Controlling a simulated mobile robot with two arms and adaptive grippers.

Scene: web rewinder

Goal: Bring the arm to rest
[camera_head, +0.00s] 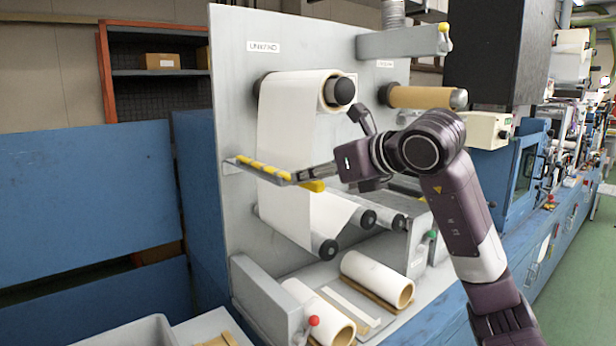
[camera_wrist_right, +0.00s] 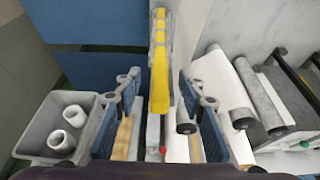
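My right arm comes in from the lower right in the head view and bends at its elbow towards the machine's unwind side. My right gripper (camera_head: 312,173) is at a grey bar with yellow marks (camera_head: 262,170), in front of the white web. In the right wrist view the two fingers of the gripper (camera_wrist_right: 160,98) stand wide apart, with nothing clamped between them. The yellow-marked bar (camera_wrist_right: 160,65) shows ahead, between the finger directions; whether it touches them I cannot tell. My left gripper is not in view.
A white roll (camera_head: 290,105) hangs on the upper spindle, and a brown core (camera_head: 420,97) sits to its right. White rolls (camera_head: 378,278) lie on the lower shelf. A grey bin (camera_wrist_right: 45,128) with rolls stands at left in the wrist view. Blue panels (camera_head: 85,190) close the left side.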

